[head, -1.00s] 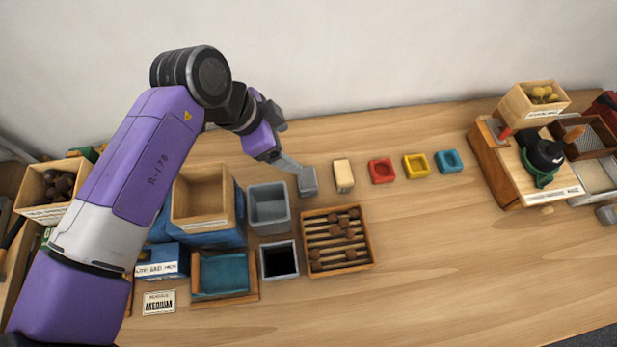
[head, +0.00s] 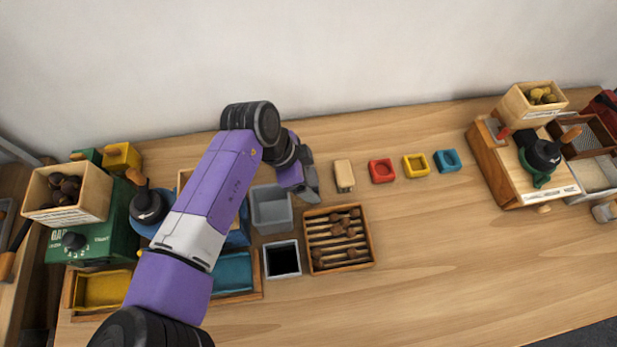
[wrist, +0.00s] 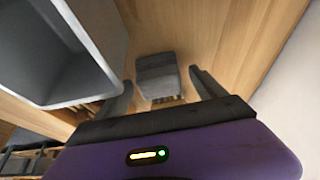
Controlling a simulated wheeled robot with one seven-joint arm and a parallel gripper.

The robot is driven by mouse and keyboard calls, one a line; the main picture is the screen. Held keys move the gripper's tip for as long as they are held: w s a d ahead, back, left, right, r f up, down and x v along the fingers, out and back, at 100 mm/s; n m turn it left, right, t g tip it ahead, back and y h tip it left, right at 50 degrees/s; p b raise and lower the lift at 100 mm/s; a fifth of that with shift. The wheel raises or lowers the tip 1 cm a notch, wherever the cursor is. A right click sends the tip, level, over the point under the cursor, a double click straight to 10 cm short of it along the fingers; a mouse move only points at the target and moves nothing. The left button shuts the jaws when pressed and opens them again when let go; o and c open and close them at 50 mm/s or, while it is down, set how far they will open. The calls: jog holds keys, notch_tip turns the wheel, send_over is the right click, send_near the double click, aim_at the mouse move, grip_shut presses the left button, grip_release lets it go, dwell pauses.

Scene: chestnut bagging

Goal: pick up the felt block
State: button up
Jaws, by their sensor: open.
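The felt block (wrist: 157,70) is a small grey block on the wooden table, seen in the wrist view between my fingertips. My gripper (wrist: 162,77) is open, with one finger on each side of the block and a gap showing at both sides. I cannot tell how far down the fingers reach beside it. In the head view my gripper (head: 311,188) is over the block's place and mostly hides the block.
A grey bin (head: 257,218) stands close left of my gripper. A slatted wooden tray (head: 370,238) with chestnuts lies just in front. A beige block (head: 343,176) is close on the right, then red (head: 381,171), yellow and blue pieces. The table's right middle is clear.

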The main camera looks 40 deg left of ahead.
aim_at(309, 177)
jog(key=c, duration=1.5)
jog(key=shift+r, duration=0.1)
jog(key=shift+c, duration=0.2)
notch_tip(309, 177, up, 20)
jog(key=b, duration=0.2)
jog(key=shift+b, duration=0.3)
